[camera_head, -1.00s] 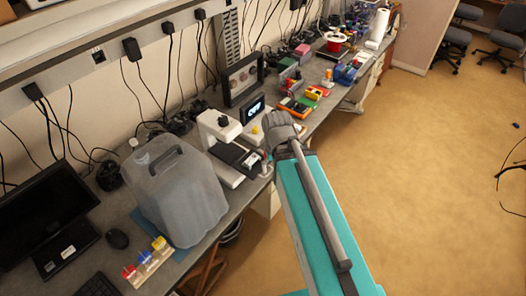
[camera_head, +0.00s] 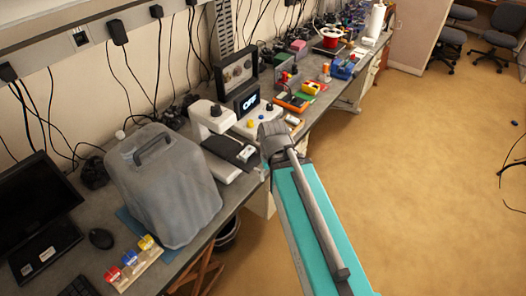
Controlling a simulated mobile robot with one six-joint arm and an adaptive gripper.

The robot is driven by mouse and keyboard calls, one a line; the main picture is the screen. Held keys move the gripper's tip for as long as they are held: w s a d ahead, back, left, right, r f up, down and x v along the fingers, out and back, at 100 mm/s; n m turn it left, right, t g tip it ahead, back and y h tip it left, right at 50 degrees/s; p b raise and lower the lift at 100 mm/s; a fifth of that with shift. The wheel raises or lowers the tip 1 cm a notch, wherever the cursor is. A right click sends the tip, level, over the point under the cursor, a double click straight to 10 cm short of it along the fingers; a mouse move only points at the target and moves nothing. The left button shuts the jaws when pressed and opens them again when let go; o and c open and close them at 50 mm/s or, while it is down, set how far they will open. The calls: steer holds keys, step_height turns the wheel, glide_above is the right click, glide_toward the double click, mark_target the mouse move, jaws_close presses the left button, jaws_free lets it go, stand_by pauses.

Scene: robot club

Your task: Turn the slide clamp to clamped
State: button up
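A white microscope-like device (camera_head: 214,118) stands on the bench at the middle left. A dark flat stage (camera_head: 228,147) with a small pale piece (camera_head: 246,153) on it sits at its front right. I cannot tell which part is the slide clamp or how it is set. My grey and teal arm comes up from the bottom right, and its grey joint appears just right of the stage. My gripper's fingers do not show, so I cannot see what they hold or touch.
A block rack (camera_head: 135,262) is at the front left. Coloured gadgets (camera_head: 295,102) crowd the bench farther right. The floor (camera_head: 430,180) on the right is mostly open.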

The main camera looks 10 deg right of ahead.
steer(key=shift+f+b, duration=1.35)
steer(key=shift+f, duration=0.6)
